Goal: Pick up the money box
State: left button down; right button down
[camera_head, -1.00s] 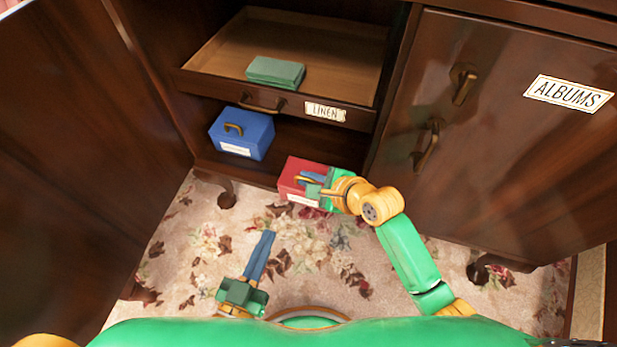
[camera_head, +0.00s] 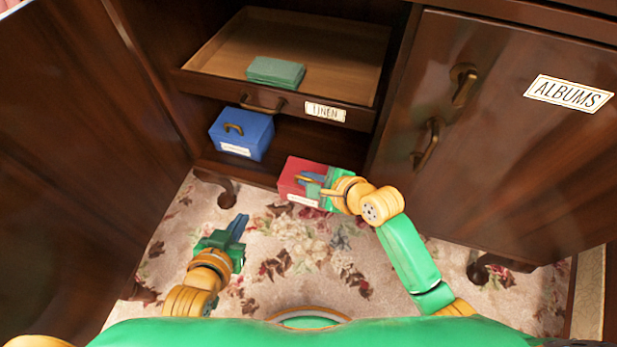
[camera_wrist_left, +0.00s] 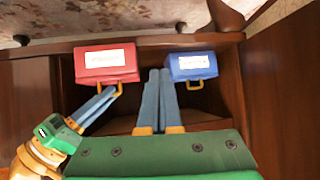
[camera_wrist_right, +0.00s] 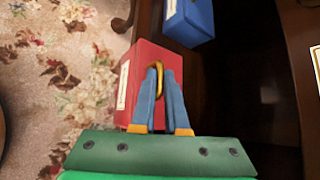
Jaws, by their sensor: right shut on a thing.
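A red box (camera_head: 291,180) with a gold handle and a white label is at the front edge of the cabinet's lower shelf. A blue box (camera_head: 243,133) of the same kind sits on that shelf to its left. I cannot read either label, so I cannot tell which is the money box. My right gripper (camera_wrist_right: 158,78) is shut on the red box's handle (camera_wrist_right: 152,76). My left gripper (camera_head: 238,222) is shut and empty over the carpet, in front of the cabinet. Its wrist view shows the red box (camera_wrist_left: 105,66) and blue box (camera_wrist_left: 192,66) upside down.
A closed door (camera_head: 500,140) labelled ALBUMS is at the right. A dark wooden panel (camera_head: 70,160) bounds the left. Flowered carpet (camera_head: 300,250) lies in front.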

pick_arm(q)
jog(key=s+g, duration=0.1)
jog(key=g, duration=0.1)
jog(key=shift+s+r+g, duration=0.25)
jog(key=shift+s+g, duration=0.05)
jog(key=shift+s, duration=0.1)
